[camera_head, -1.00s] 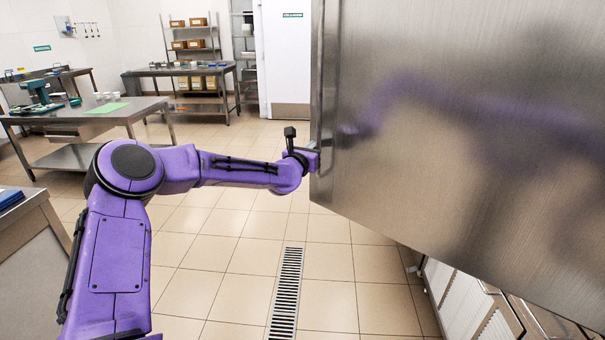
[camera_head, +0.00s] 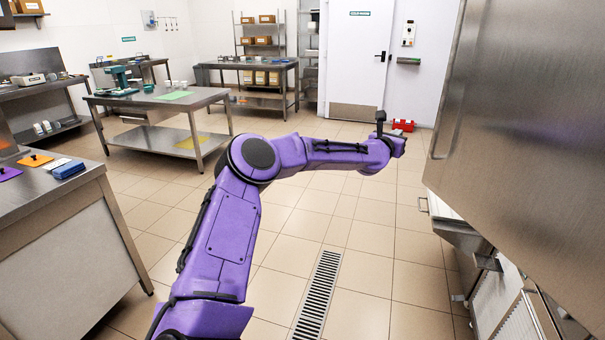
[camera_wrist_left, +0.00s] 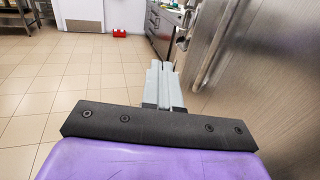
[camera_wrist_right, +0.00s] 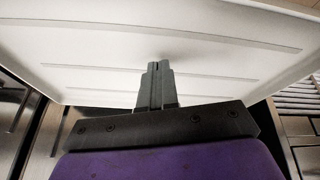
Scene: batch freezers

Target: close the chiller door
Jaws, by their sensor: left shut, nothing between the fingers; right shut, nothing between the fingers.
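The chiller door (camera_head: 535,130) is a large brushed-steel panel filling the right of the head view, swung open, with a long vertical handle (camera_head: 455,85) near its left edge. My left gripper (camera_head: 402,143) is shut and empty, left of the door with a visible gap. In the left wrist view its closed fingers (camera_wrist_left: 163,82) point forward, with the door (camera_wrist_left: 260,75) and handle (camera_wrist_left: 212,45) to the right. My right gripper (camera_wrist_right: 157,75) is shut, its tips close to a white ribbed panel (camera_wrist_right: 100,60), seemingly the door's inner face; contact cannot be told. The head view does not show it.
Steel units (camera_head: 500,300) stand low beneath the door at right. A steel counter (camera_head: 70,220) is at left, and a worktable (camera_head: 160,105) stands behind it. A red box (camera_head: 403,125) sits by the far wall. The tiled floor with a drain grate (camera_head: 318,295) is clear.

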